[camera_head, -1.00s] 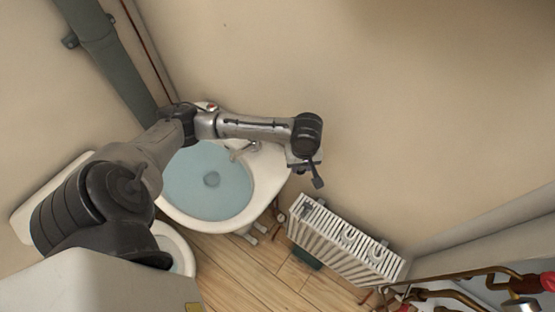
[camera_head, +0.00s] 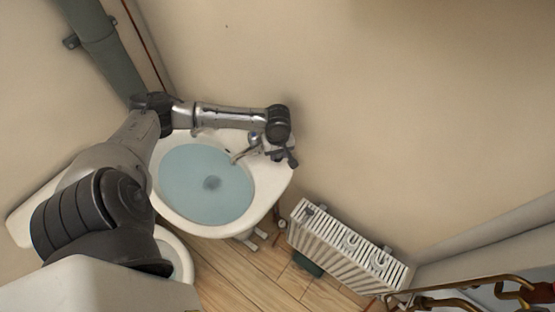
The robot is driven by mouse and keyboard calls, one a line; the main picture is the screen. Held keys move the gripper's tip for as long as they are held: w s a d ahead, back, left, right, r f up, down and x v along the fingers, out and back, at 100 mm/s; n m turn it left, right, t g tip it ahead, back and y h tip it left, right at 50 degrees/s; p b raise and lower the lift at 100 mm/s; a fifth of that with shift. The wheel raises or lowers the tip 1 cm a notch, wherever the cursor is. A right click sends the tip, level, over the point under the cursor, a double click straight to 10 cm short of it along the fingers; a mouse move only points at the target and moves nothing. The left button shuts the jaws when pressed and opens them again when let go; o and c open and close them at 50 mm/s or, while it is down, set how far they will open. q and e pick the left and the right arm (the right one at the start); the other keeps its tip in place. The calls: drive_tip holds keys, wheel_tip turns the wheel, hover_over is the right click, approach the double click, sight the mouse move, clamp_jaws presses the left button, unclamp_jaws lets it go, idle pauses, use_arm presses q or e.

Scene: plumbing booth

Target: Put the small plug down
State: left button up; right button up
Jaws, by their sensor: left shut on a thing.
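My left gripper (camera_head: 287,157) is at the right rim of the white washbasin (camera_head: 276,186), beside the tap (camera_head: 246,150). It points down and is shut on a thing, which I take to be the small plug. The plug itself is too small or hidden behind the fingers to make out. I cannot tell whether it touches the basin rim. My right gripper is not in view.
A white radiator (camera_head: 345,250) stands to the right of the basin. Copper pipes (camera_head: 470,285) are at the lower right. A toilet bowl (camera_head: 180,255) is below the basin.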

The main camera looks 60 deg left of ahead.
sight(277, 160)
use_arm(q)
drive_tip(key=shift+f+b, duration=0.5)
drive_tip(key=shift+f, duration=1.5)
drive_tip(key=shift+f, duration=0.1)
drive_tip(key=o, duration=0.9)
drive_tip(key=shift+o, duration=0.2)
